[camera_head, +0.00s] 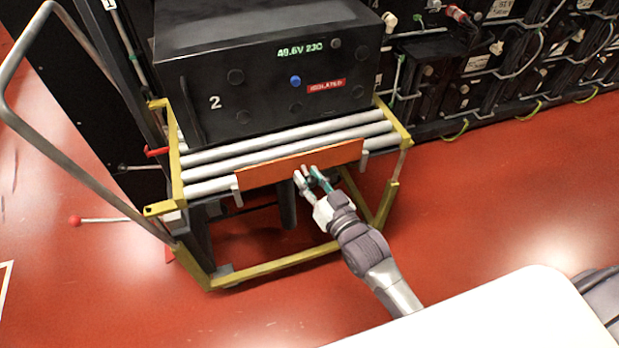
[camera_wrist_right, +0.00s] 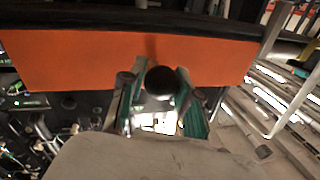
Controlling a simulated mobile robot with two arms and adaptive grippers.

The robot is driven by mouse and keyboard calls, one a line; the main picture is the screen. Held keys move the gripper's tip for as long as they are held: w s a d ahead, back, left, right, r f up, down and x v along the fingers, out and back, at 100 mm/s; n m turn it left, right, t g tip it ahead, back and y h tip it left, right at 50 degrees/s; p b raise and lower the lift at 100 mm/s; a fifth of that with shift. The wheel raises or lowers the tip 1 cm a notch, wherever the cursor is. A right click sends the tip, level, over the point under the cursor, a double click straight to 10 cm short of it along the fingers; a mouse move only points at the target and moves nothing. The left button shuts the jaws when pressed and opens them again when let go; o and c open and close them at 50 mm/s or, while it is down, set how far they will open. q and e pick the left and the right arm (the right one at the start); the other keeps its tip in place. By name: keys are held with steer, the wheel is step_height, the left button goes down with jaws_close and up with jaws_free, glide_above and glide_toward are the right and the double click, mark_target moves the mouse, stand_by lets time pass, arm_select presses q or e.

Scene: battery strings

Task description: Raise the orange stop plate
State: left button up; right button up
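The orange stop plate (camera_head: 270,168) is a long flat bar standing along the front of the trolley's rollers, below the black battery box. It also spans the top of the right wrist view (camera_wrist_right: 70,62). A round black knob (camera_wrist_right: 160,83) shows in front of the plate's middle in that view. My right gripper (camera_head: 309,174) is at the plate's front, right of its middle. Its two fingers (camera_wrist_right: 160,92) stand apart on either side of the knob. I cannot tell whether they press on it. My left gripper is out of view.
The black box (camera_head: 260,75), marked 2 with a red ISOLATED label, sits on the rollers (camera_head: 200,186) of a yellow-framed trolley (camera_head: 270,267). A bent handle rail (camera_head: 75,160) rises at left. Cabled battery racks (camera_head: 480,70) stand behind. Red floor is clear at right.

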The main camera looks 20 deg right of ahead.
steer(key=o, duration=0.4)
steer(key=shift+r, duration=0.4)
steer(key=shift+o, duration=0.2)
steer(key=shift+f, duration=0.15)
steer(key=shift+s+f, duration=0.1)
steer(key=shift+s, duration=0.1)
steer(key=v, duration=1.1)
steer(key=shift+s+d, duration=0.2)
steer(key=shift+s, duration=0.1)
